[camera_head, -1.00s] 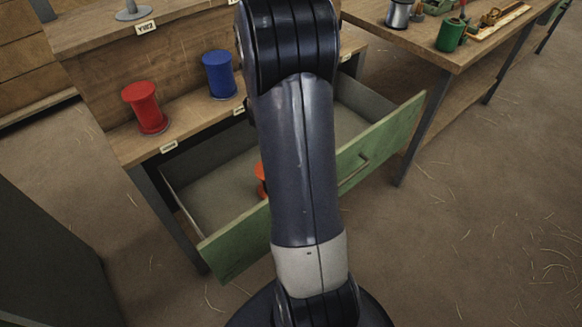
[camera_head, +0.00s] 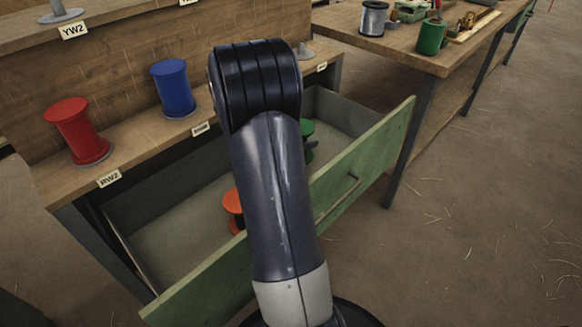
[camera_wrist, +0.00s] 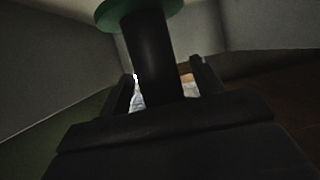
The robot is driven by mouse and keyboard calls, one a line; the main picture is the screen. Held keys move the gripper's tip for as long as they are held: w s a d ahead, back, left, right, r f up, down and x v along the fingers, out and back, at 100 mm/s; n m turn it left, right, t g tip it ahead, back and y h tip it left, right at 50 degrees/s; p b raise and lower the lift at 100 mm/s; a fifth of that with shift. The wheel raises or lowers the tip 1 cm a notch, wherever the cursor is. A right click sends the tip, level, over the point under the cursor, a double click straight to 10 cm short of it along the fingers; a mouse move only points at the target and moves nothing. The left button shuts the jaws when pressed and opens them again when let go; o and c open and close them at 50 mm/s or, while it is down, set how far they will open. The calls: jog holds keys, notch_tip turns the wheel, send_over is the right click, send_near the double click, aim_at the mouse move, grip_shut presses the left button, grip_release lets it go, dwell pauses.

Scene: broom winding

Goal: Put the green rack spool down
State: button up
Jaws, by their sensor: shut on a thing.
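The green rack spool shows in the wrist view as a green flange (camera_wrist: 140,12) on a dark core. My gripper (camera_wrist: 163,75) is shut on the dark core, one finger on each side. In the head view a green spool (camera_head: 307,128) shows just right of my arm, inside the open drawer (camera_head: 180,238), with a dark part beside it. My arm covers most of the gripper there. I cannot tell whether the spool touches the drawer floor.
An orange spool (camera_head: 232,205) stands in the drawer, partly behind my arm. A red spool (camera_head: 78,132) and a blue spool (camera_head: 172,88) stand on the labelled shelf. The green drawer front (camera_head: 365,160) is a raised edge. Another green spool (camera_head: 431,37) stands on the right table.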

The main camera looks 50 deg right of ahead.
notch_tip(320, 180, down, 6)
jog(key=shift+f+b, duration=0.1)
jog(key=shift+b, duration=1.15)
jog(key=shift+f, duration=0.2)
jog(key=o, duration=1.2)
jog(key=shift+c, duration=0.2)
jog(key=shift+r, duration=0.25)
jog(key=p+v, duration=0.4)
jog(key=v, duration=0.8)
